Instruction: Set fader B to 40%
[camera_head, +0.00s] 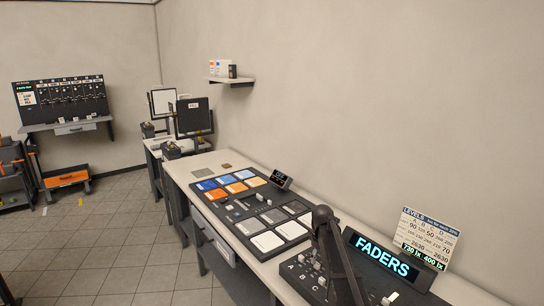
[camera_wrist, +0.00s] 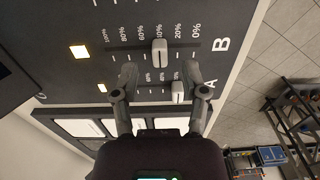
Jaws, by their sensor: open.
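The letter B (camera_wrist: 221,44) is printed past the 0% end. Fader A's white cap (camera_wrist: 178,92) sits nearer its 0% end. My gripper (camera_wrist: 160,70) is open, one finger on each side, with fader B's cap near the middle of the gap. No finger visibly touches it; I cannot tell the height. In the head view my arm covers part of the fader panel (camera_head: 310,279), and the fingertips cannot be made out.
The lit FADERS sign (camera_head: 388,257) stands behind the panel, with a LEVELS card (camera_head: 430,235) by the wall. A console with coloured pads (camera_head: 228,185) lies farther along the bench. In the wrist view, the panel edge drops to open floor (camera_wrist: 270,40) at right.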

